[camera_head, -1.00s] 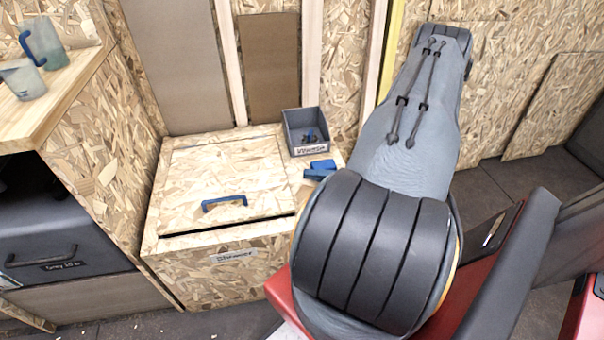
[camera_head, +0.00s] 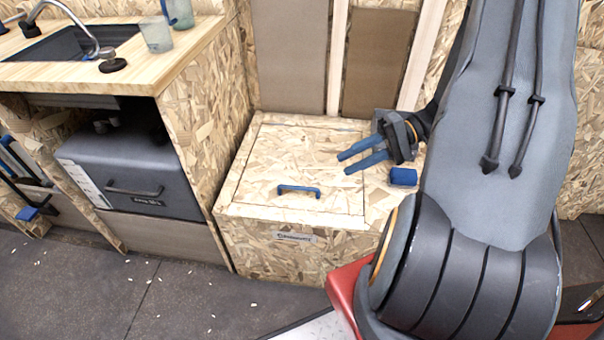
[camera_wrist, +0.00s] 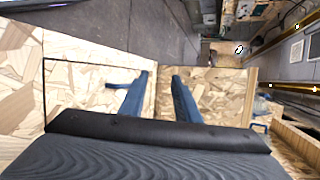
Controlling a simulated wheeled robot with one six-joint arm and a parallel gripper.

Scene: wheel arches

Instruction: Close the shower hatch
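The shower hatch (camera_head: 290,155) is a square chipboard lid in the top of a low chipboard box (camera_head: 285,250). Its blue handle (camera_head: 298,189) is near the front edge. The lid looks flush, with only a thin dark outline around it. My gripper (camera_head: 343,164) is above the right part of the lid, its two blue fingers apart, empty and pointing left. In the wrist view the fingers (camera_wrist: 160,76) are also apart, over the lid (camera_wrist: 85,90). A blue piece, apparently the handle (camera_wrist: 112,86), shows partly behind the left finger.
A blue block (camera_head: 403,177) lies on the box top, right of the lid. A counter with a sink (camera_head: 75,42) and cups (camera_head: 157,35) stands left, with a grey cooler-like box (camera_head: 135,180) beneath. The floor (camera_head: 190,300) in front is mostly clear.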

